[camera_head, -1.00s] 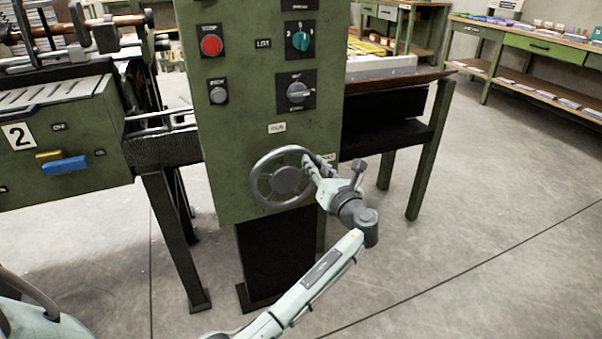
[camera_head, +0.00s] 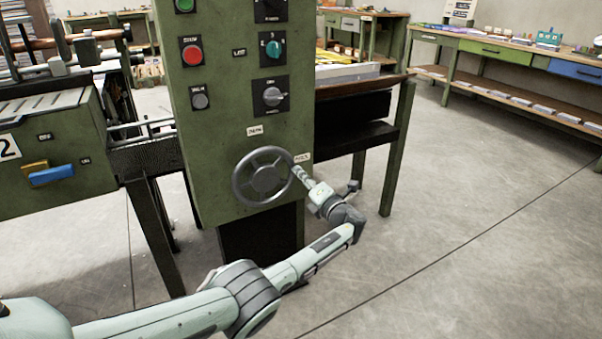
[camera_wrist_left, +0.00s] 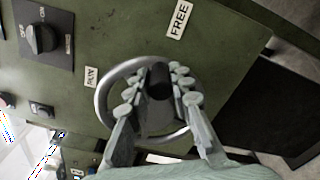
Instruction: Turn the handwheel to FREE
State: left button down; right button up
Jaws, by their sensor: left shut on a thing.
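The grey handwheel (camera_head: 265,178) is on the lower front of the green control column. My left gripper (camera_head: 298,172) is at its right rim, just under the white label (camera_head: 303,157). In the left wrist view my left gripper (camera_wrist_left: 159,92) has its two ribbed fingers on either side of the wheel's dark handle (camera_wrist_left: 159,82), shut on it. The wheel's rim (camera_wrist_left: 103,100) passes behind the fingers. The FREE label (camera_wrist_left: 179,19) is beside the wheel, and a second small label (camera_wrist_left: 91,77) is on the selector side. My right gripper is not in view.
The column carries a red button (camera_head: 192,54) and a dark selector switch (camera_head: 273,97) above the wheel. A green table leg (camera_head: 397,150) stands to the right of my wrist. Open concrete floor (camera_head: 470,220) lies to the right.

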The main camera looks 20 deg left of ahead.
pick_arm(q)
jog(key=shift+f, duration=0.55)
jog(key=shift+d+f, duration=0.1)
jog(key=shift+f, duration=0.05)
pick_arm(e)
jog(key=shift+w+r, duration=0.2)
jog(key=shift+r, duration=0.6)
pick_arm(q)
jog(key=shift+s+f, duration=0.1)
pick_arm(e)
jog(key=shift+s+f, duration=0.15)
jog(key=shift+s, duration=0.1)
pick_arm(q)
jog(key=c, duration=1.3)
grip_release()
jog(key=shift+c, duration=0.2)
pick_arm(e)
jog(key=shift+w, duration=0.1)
pick_arm(q)
jog(key=v, duration=1.1)
jog(key=shift+s+d, duration=0.25)
jog(key=shift+d, duration=0.1)
